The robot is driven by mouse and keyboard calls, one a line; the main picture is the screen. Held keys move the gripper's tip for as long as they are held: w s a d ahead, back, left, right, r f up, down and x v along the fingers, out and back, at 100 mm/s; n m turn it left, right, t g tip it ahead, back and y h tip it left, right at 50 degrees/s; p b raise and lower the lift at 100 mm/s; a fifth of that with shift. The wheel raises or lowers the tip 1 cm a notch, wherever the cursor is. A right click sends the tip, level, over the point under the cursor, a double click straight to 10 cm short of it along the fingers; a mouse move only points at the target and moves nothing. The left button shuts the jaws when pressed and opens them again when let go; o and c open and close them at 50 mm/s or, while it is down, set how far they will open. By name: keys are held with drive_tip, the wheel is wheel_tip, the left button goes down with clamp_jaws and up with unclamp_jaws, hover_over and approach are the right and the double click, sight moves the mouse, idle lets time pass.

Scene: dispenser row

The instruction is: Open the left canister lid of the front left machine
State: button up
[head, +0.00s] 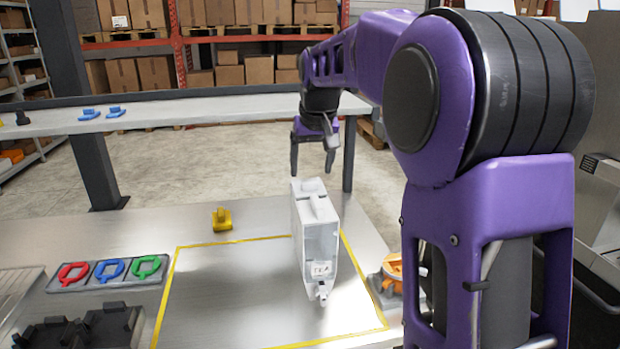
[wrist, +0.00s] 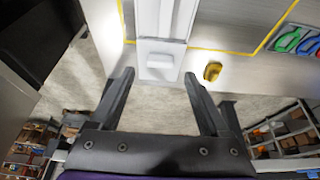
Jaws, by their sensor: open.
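One white canister (head: 320,250) with a clear front and a small label stands upright on the steel table, inside a yellow outline. Its white lid (head: 312,187) is on top and looks shut. In the wrist view the canister top (wrist: 160,25) points toward me, with a raised tab (wrist: 157,61) at its near end. My gripper (head: 312,165) is open and empty, fingers pointing down, just above and behind the canister's far end. In the wrist view my gripper (wrist: 158,76) has its fingers apart on either side of the tab's line, seemingly not touching it.
Red, blue and green rings (head: 110,270) lie in a tray at the left. A yellow piece (head: 222,219) sits behind the outline, and an orange-topped object (head: 392,270) stands right of the canister. A raised shelf (head: 200,112) runs behind. The outlined area left of the canister is clear.

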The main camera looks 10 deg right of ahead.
sight(309, 182)
drive_tip(key=shift+x, duration=2.15)
drive_tip(key=shift+c, duration=0.3)
clamp_jaws()
